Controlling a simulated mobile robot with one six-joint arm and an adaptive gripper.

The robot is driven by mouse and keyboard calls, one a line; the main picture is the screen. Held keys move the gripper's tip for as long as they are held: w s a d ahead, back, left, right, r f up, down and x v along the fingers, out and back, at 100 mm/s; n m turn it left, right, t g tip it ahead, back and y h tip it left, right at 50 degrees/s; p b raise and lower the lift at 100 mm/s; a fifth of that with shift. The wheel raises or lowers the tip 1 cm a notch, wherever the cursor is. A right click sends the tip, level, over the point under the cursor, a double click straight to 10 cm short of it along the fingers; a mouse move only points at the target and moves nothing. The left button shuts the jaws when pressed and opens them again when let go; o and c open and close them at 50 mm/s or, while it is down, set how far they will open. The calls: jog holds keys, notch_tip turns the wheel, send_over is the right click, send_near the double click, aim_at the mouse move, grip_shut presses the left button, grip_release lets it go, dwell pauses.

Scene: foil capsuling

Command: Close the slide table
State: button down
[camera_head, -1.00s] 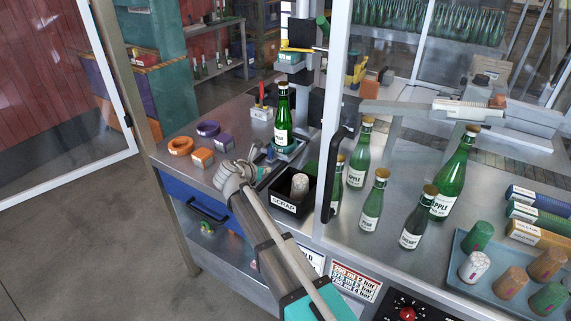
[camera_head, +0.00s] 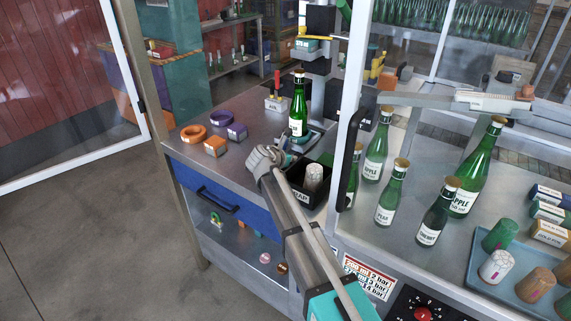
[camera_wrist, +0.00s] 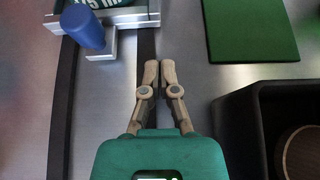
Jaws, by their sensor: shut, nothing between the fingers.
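The slide table (camera_head: 309,136) carries an upright green bottle (camera_head: 298,108) below the column of the capsuling machine. In the wrist view, the slide table's metal edge (camera_wrist: 125,18) is at the top left, with a blue knob (camera_wrist: 84,28) on a bracket at its near side. A dark rail (camera_wrist: 146,75) runs toward it. My gripper (camera_wrist: 159,68) is shut and empty above the steel surface, right of and nearer than the blue knob, apart from it in the picture. In the head view my wrist hides part of the area in front of the slide table.
A black scrap bin (camera_head: 296,193) stands just right of my gripper, with a pale capsule in it. A green pad (camera_wrist: 250,28) lies beyond it. Orange and purple rings and blocks sit left. A glass guard with a black handle (camera_head: 349,172) and several bottles are right.

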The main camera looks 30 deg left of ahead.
aim_at(303, 152)
jog(key=shift+w+d+f, duration=0.15)
jog(key=shift+w+d, duration=0.05)
jog(key=shift+w, duration=1)
jog(key=shift+w+d+f, duration=0.1)
jog(key=shift+w+d, duration=0.1)
jog(key=shift+w, duration=0.95)
